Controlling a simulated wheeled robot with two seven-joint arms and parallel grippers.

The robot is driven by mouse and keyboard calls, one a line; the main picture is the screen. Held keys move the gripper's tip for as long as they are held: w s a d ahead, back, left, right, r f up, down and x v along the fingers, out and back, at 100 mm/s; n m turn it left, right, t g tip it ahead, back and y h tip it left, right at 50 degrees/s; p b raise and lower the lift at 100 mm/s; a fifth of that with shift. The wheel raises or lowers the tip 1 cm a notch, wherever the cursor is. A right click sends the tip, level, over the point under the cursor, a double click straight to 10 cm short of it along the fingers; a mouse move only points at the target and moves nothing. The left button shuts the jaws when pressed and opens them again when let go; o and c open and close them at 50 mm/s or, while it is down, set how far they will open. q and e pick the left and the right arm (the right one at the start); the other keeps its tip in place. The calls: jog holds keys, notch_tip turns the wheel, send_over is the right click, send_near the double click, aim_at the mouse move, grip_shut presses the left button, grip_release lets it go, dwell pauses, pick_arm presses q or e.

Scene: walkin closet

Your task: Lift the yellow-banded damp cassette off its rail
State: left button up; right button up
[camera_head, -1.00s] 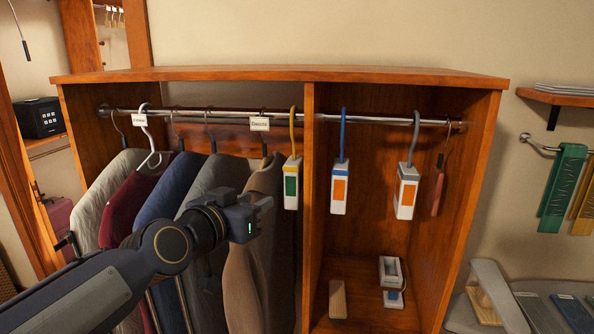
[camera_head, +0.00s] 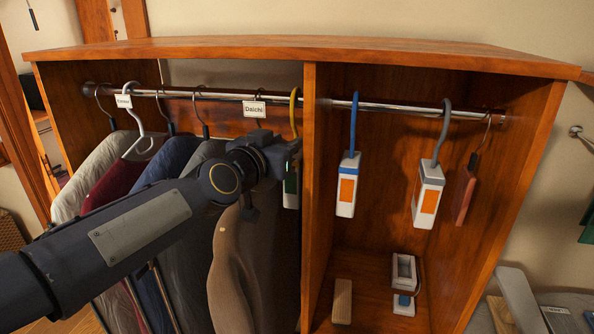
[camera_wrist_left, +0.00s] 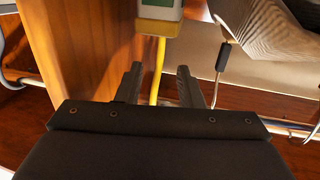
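The yellow-banded cassette (camera_head: 291,201) is white with a green label and hangs from the rail (camera_head: 382,107) by a yellow hook (camera_head: 294,112), just left of the wooden divider. My left gripper (camera_head: 291,150) is at its top and hides the band in the head view. In the left wrist view, the cassette's body (camera_wrist_left: 160,10) and yellow band are at the top edge. There my left gripper (camera_wrist_left: 159,70) is open, one finger on each side of the yellow stem, with gaps beside it. My right gripper is out of view.
The wooden divider (camera_head: 309,220) stands close to the right of the gripper. Hanging jackets (camera_head: 240,260) fill the left side. A blue-hooked cassette (camera_head: 346,190) and a grey-hooked cassette (camera_head: 428,195) hang in the right bay.

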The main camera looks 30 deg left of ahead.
aim_at(295, 137)
pick_arm(q)
jog(key=w, duration=0.4)
jog(key=shift+a+f, duration=0.1)
jog(key=shift+f, duration=0.15)
grip_shut()
